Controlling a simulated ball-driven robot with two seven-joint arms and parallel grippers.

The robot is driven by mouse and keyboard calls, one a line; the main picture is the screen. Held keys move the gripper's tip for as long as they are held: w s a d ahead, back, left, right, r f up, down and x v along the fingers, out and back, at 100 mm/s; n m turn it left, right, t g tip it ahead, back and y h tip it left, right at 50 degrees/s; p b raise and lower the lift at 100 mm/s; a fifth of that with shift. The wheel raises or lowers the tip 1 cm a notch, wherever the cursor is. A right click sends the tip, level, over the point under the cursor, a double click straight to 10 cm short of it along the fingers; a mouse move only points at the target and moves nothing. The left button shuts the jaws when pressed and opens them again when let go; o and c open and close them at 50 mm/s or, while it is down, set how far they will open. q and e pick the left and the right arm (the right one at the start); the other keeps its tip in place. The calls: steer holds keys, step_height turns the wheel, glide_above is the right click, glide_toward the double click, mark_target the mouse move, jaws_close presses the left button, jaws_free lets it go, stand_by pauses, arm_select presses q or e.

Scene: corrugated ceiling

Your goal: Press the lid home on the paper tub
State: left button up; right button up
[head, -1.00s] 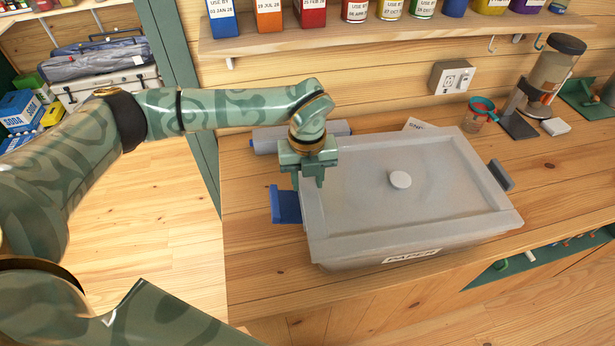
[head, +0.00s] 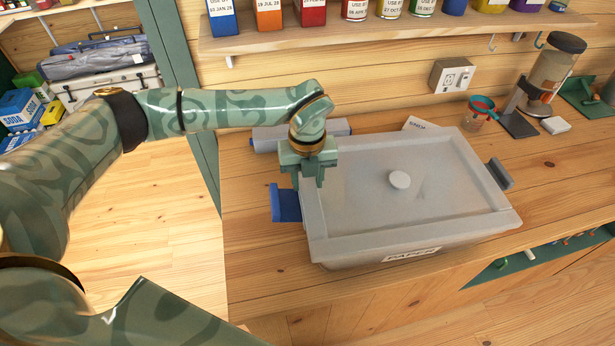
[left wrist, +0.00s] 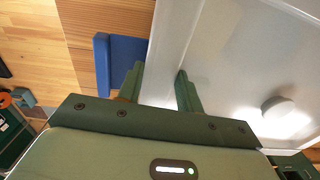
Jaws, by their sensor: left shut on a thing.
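The paper tub (head: 375,259) is a grey box with a PAPER label, standing on the wooden counter. Its translucent grey lid (head: 440,195) with a round knob (head: 400,180) lies over the top. A blue handle (head: 286,206) sticks out at the left side and a dark grey handle (head: 500,173) at the right. My left gripper (head: 310,176) is at the lid's far left edge. In the left wrist view its fingers (left wrist: 160,88) straddle the lid's left rim, shut on it, beside the blue handle (left wrist: 122,62). I cannot tell whether the lid sits flush all round. My right gripper is out of view.
A grey roll (head: 270,140) lies behind the tub on the counter (head: 260,290). A shelf (head: 330,40) with several cans and boxes hangs above. A dispenser (head: 553,70) and a teal-rimmed cup (head: 480,112) stand at the back right. The counter's front left is clear.

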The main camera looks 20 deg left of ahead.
arm_select(q)
steer(key=shift+f, duration=0.1)
stand_by(0.3)
steer(key=o, duration=1.6)
steer(key=shift+o, duration=0.2)
steer(key=shift+r+p, duration=2.9)
steer(key=shift+r, duration=0.6)
jaws_close()
